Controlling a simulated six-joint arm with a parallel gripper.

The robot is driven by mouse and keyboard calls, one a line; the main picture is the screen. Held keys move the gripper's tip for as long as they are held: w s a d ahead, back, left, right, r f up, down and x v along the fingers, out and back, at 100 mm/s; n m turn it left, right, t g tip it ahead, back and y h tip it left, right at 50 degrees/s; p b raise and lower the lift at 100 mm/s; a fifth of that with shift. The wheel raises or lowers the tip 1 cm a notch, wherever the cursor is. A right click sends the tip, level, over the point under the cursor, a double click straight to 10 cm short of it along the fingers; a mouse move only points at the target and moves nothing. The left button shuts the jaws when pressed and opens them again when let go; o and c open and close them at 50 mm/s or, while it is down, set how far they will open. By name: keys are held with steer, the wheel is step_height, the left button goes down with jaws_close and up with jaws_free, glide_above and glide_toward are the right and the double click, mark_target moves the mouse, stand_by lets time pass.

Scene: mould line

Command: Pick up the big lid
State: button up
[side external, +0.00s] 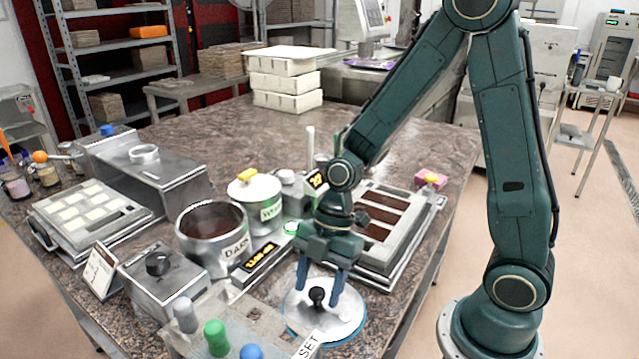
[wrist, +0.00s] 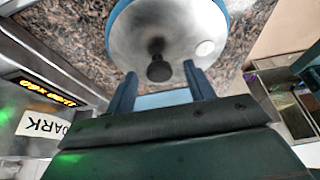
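The big lid (side external: 345,318) is a round silver disc with a blue rim and a black knob (side external: 317,297). It lies flat near the table's front edge. It fills the top of the wrist view (wrist: 120,40), its knob (wrist: 158,66) close to the fingertips. My gripper (side external: 319,291) is open and points down over the lid, one finger on each side of the knob. In the wrist view my gripper (wrist: 161,74) shows a wide gap between its blue fingers. I cannot tell whether the fingertips touch the lid.
An open pot of dark chocolate (side external: 212,232) and a lidded white pot (side external: 255,205) stand to the left. A mould tray (side external: 385,255) sits close behind on the right. Green and blue knobs (side external: 216,338) rise at the front left.

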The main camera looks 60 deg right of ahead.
mark_target(319, 289)
steer(key=c, duration=1.1)
steer(key=shift+r, duration=0.2)
step_height(319, 289, up, 20)
steer(key=shift+f, duration=0.15)
stand_by(0.4)
